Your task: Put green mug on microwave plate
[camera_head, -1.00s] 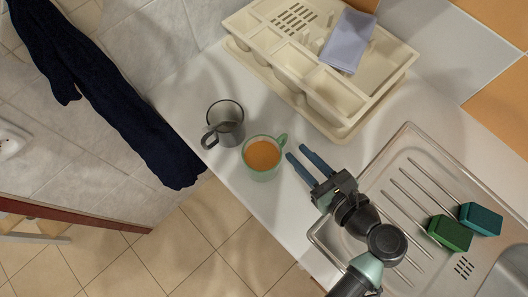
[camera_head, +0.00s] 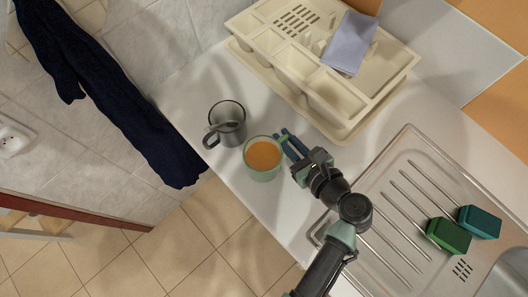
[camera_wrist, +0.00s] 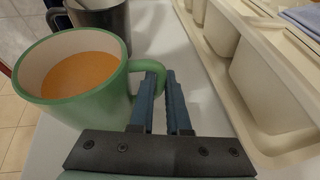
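The green mug (camera_head: 262,170), with an orange-brown filling, stands upright near the counter's edge. It also shows large at the left of the wrist view (camera_wrist: 95,108). Its handle points toward the sink side. My gripper (camera_head: 283,139) is at this handle, with its blue fingers close together. In the wrist view my gripper (camera_wrist: 160,80) has one finger on each side of the green handle and looks shut on it. The fingers hide part of the handle. No microwave or microwave plate is in view.
A dark grey mug (camera_head: 228,133) stands close beside the green mug, on the wall side. A cream dish rack (camera_head: 318,108) with a lilac cloth (camera_head: 349,42) lies behind. A metal sink drainer (camera_head: 385,205) holds green and teal sponges. The counter between is clear.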

